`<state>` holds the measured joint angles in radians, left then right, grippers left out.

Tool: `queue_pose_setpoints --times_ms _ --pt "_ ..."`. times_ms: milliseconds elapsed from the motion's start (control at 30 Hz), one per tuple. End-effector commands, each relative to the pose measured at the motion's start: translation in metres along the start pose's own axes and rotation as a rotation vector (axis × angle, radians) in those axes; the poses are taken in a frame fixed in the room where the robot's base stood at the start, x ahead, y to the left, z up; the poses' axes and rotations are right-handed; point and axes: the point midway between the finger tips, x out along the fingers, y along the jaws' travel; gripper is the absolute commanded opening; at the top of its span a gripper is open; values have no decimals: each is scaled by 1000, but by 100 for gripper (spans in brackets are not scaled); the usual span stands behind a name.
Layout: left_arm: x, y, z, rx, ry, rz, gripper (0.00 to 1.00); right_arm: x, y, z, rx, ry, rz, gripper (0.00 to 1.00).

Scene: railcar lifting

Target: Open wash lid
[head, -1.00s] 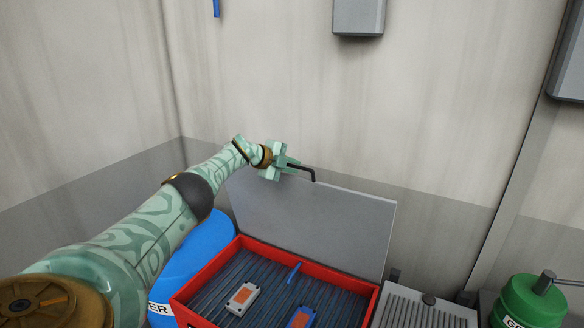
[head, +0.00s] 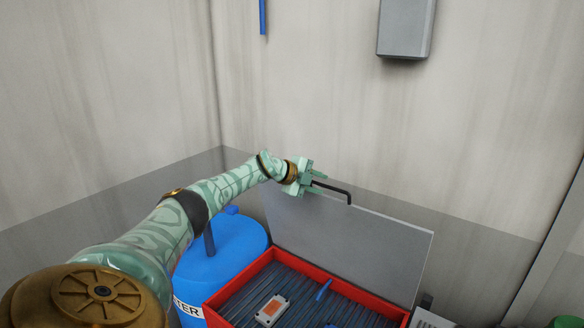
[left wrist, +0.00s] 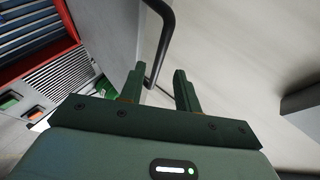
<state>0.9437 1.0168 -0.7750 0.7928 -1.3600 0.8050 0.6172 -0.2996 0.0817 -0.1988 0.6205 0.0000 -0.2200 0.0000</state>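The wash lid (head: 350,240) is a flat grey panel. It stands raised and leaning back behind the red-rimmed wash box (head: 238,290). A bent black handle (head: 339,191) sticks up at the lid's top edge. My left gripper (head: 318,183) is at the handle's left end, above the lid's upper left corner. In the left wrist view its two fingers (left wrist: 159,72) are apart, and the handle (left wrist: 163,45) passes close to the left finger. I cannot tell whether they touch. My right gripper is not in view.
A white part with an orange patch (head: 272,309) and a blue stick (head: 324,291) lie in the box. A blue barrel (head: 228,245) stands to its left. A grey wall box (head: 405,28) hangs above. The wall behind the lid is bare.

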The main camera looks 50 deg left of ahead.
Motion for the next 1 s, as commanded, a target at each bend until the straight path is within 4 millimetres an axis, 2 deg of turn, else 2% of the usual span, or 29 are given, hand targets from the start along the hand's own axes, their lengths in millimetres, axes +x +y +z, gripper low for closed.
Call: queue_pose_setpoints --times_ms 133,300,467,633,1000 --pt "-35 2 0 6 -1 4 33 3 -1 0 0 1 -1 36" --pt "-75 4 2 3 -2 1 33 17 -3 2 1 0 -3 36" --pt "-100 3 1 1 -1 -1 33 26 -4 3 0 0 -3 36" --pt "-110 1 -1 0 2 -1 33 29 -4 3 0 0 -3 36" --pt "-110 0 -1 0 2 -2 33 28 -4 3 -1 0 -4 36"
